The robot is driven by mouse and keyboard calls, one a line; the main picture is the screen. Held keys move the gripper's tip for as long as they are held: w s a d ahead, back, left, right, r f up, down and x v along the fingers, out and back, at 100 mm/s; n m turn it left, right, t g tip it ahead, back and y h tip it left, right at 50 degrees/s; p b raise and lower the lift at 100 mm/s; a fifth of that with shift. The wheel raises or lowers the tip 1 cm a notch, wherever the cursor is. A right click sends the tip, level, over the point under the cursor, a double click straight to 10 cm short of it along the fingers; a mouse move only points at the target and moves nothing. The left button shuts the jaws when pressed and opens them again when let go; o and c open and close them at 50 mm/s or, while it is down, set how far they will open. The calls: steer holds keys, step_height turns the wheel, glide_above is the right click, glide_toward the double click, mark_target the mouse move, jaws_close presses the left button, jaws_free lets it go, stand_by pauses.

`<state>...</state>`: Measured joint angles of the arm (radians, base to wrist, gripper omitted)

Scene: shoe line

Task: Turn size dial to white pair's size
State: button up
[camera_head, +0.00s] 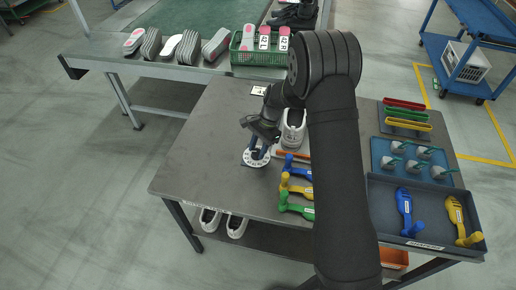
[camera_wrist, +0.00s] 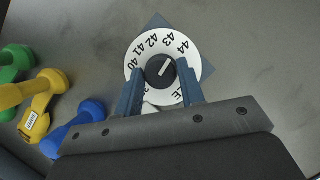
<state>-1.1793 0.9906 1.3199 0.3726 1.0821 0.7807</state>
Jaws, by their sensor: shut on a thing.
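The size dial is a white disc (camera_wrist: 136,58) with black numbers, 40 to 44 readable, on a blue-grey base. Its dark round knob (camera_wrist: 158,72) carries a white pointer line, angled up and right, roughly toward 44. My gripper (camera_head: 258,150) is over the dial (camera_head: 250,161) on the table; in the wrist view my gripper (camera_wrist: 160,73) is shut on the knob, one finger on each side. Fingers hide the lower numbers. A white shoe (camera_head: 293,132) stands behind the dial, partly hidden by my arm. White shoes (camera_head: 236,227) also sit on the lower shelf.
Blue, yellow and green tools (camera_head: 297,208) lie right of the dial. A green crate (camera_head: 238,58) with size-marked pieces stands on the conveyor behind. Blue tray (camera_head: 385,150) and dark tray (camera_head: 376,210) are at right. The table's left side is clear.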

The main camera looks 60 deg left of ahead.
steer(key=n+h, duration=0.1)
steer(key=n, duration=0.1)
steer(key=n+t+h, duration=0.1)
steer(key=n, duration=0.2)
steer(key=shift+a+n, duration=0.15)
steer(key=shift+n, duration=0.15)
steer(key=n+t, duration=0.1)
steer(key=n, duration=0.1)
steer(key=n+h, duration=0.1)
steer(key=n, duration=0.2)
steer(key=shift+s+a+t, duration=0.1)
steer(key=shift+s+t, duration=0.1)
steer(key=shift+t, duration=0.2)
steer(key=n+t, duration=0.1)
steer(key=n, duration=0.2)
steer(key=n+t, duration=0.1)
steer(key=n, duration=0.1)
steer(key=shift+s+n+h, duration=0.15)
steer(key=shift+n+h, duration=0.15)
steer(key=shift+n, duration=0.1)
steer(key=n+t, duration=0.1)
steer(key=n, duration=0.4)
steer(key=shift+s+t, duration=0.1)
steer(key=shift+t, duration=0.3)
steer(key=shift+n, duration=0.3)
steer(key=o, duration=1)
